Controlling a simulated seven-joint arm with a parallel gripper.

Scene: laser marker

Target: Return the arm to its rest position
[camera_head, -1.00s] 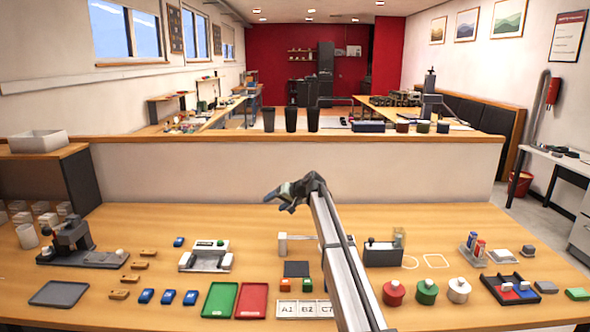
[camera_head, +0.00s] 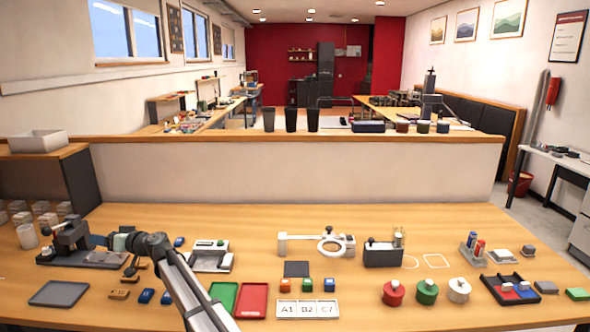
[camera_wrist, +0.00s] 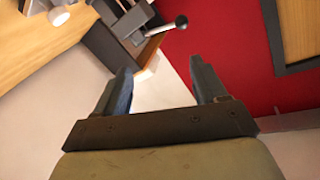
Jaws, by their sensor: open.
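My gripper (camera_head: 108,241) is at the left of the table in the head view, above and close to the grey press-like device (camera_head: 74,236). I cannot tell from that view whether it touches the device. In the wrist view my gripper (camera_wrist: 160,90) has its two dark fingers spread apart with nothing between them. The laser marker is not clearly identifiable.
A white fixture (camera_head: 210,257), a green tray (camera_head: 223,296), a red tray (camera_head: 252,300) and a ring-shaped magnifier (camera_head: 331,245) stand on the table (camera_head: 330,215). Red, green and white jars (camera_head: 427,292) are at the right. A low wall (camera_head: 300,172) runs behind.

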